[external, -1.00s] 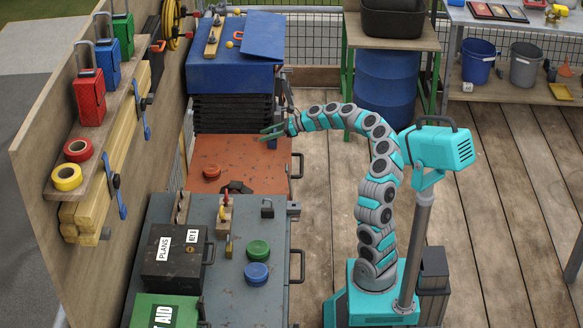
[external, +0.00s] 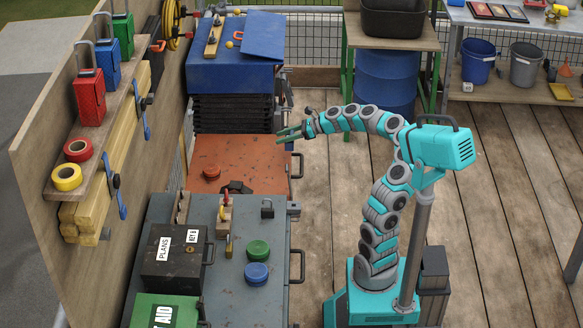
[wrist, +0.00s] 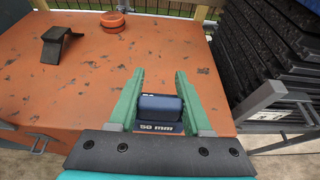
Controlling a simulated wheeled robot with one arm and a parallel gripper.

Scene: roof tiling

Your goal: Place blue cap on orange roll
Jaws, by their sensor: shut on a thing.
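My gripper (external: 282,134) is above the right edge of the orange worktop (external: 255,162). In the wrist view its two green fingers (wrist: 160,76) stand on either side of a dark blue block (wrist: 160,105) marked "50 mm", and are shut on it. I cannot tell whether this block is the blue cap. A round blue cap-like piece (external: 257,273) lies on the grey cabinet top beside a green one (external: 258,250). An orange roll (external: 212,172) lies on the orange worktop. It also shows at the worktop's edge in the wrist view (wrist: 112,20), apart from my gripper.
A black bracket (external: 237,187) sits on the orange worktop; much of the top around it is clear. A blue chest on a black stack (external: 232,112) stands behind. Toolboxes (external: 172,257) and a padlock (external: 267,208) are on the grey cabinet.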

